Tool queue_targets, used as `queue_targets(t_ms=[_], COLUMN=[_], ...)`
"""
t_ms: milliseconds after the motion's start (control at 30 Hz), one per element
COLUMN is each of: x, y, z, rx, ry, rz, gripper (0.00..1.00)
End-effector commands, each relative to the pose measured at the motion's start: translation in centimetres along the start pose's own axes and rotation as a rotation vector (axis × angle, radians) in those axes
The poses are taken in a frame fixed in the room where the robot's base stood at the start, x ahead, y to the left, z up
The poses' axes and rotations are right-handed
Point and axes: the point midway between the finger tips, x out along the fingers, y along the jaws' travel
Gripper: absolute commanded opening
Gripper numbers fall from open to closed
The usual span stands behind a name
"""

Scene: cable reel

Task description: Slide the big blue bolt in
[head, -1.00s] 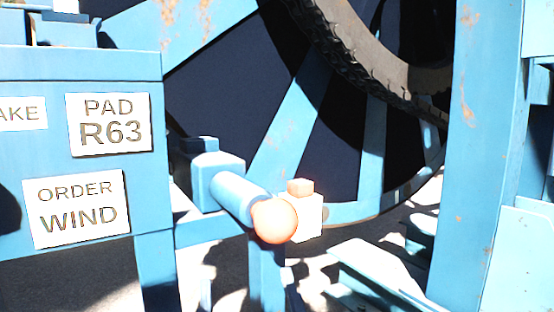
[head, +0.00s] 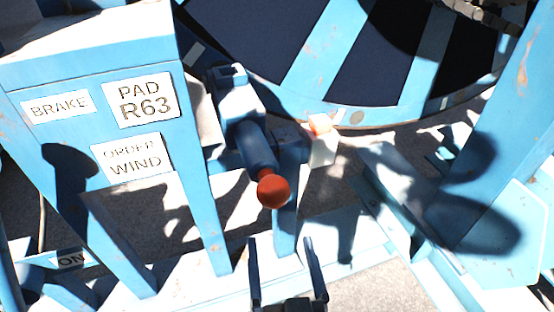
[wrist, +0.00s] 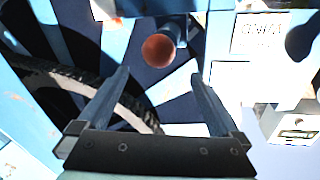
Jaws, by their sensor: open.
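The big blue bolt (head: 256,146) is a thick blue cylinder with a red-orange ball knob (head: 273,191) on its near end. It sits in a blue housing (head: 236,98) beside the reel and sticks out toward me. My gripper (head: 284,246) is open and empty, below and in front of the knob, and apart from it in the head view. In the wrist view the knob (wrist: 158,51) shows beyond the open fingers (wrist: 160,82), near the top middle. How far the bolt reaches inside the housing is hidden.
The large reel (head: 330,50) is behind. A pale block with an orange top (head: 322,142) is right of the bolt. A blue post (head: 500,130) stands at right.

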Motion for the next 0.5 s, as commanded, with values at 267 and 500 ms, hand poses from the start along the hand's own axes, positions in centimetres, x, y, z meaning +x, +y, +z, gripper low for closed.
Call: queue_targets(t_ms=[267,500], x=[0.0,3.4], y=[0.2,0.1], z=[-0.3,-0.5], rx=[0.012,0.012], ry=[-0.018,-0.016], rz=[0.013,0.011], gripper=[1.0,1.0])
